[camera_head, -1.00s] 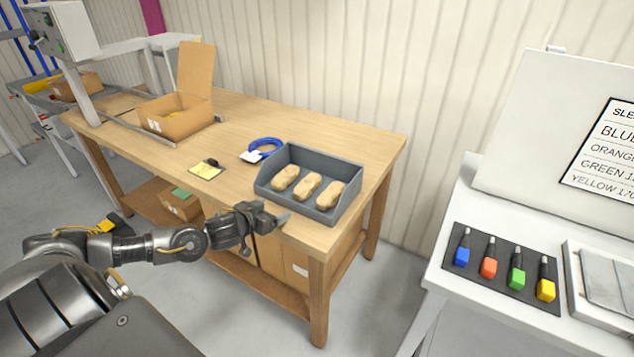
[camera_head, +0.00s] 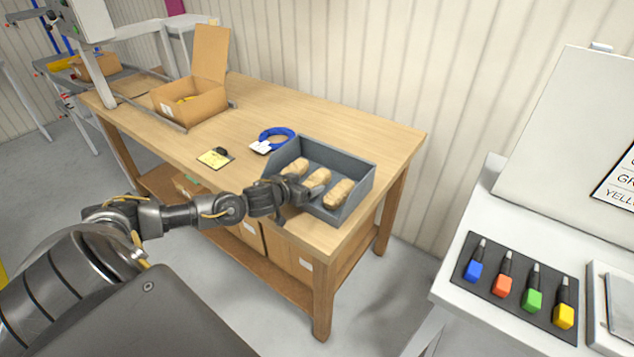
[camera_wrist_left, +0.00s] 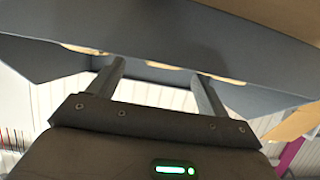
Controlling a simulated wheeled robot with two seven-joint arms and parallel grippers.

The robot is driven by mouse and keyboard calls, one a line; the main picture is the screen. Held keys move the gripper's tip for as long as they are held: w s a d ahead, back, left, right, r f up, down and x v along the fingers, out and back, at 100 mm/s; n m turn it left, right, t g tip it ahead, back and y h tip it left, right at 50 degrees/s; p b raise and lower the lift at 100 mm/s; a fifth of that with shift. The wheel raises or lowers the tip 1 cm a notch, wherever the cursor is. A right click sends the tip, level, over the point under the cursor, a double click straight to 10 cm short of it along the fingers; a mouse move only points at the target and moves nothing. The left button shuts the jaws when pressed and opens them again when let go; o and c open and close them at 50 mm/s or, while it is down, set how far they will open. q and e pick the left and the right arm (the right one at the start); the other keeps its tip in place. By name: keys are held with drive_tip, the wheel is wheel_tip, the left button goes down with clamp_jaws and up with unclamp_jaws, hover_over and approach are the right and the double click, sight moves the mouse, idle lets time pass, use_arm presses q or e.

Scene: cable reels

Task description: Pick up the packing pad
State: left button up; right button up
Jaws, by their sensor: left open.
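Three tan, crumpled packing pads lie in a row in an open grey bin (camera_head: 354,172) on the right end of the wooden table. The left pad (camera_head: 295,167) and the right pad (camera_head: 339,193) show well; the middle pad (camera_head: 318,177) is partly covered by my gripper. My left gripper (camera_head: 304,190) is at the bin's low front side, in front of the left and middle pads. In the left wrist view its two fingers (camera_wrist_left: 158,72) are apart with nothing between them, and the grey bin wall (camera_wrist_left: 130,40) spans the view beyond them. My right gripper is not in view.
A blue cable coil (camera_head: 277,134) with a white tag lies left of the bin, near a yellow note (camera_head: 215,158). An open cardboard box (camera_head: 190,103) stands farther left. A white bench at right holds a dark panel (camera_head: 497,262) with coloured pieces.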

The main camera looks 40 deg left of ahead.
sight(315, 178)
use_arm(q)
drive_tip(key=shift+w+r, duration=0.1)
drive_tip(key=shift+w, duration=0.3)
drive_tip(key=p+x, duration=0.1)
drive_tip(key=x, duration=0.3)
drive_tip(key=shift+w, duration=0.25)
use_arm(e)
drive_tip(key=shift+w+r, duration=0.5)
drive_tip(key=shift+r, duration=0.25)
use_arm(q)
drive_tip(key=shift+c, duration=0.7)
drive_tip(key=c, duration=0.9)
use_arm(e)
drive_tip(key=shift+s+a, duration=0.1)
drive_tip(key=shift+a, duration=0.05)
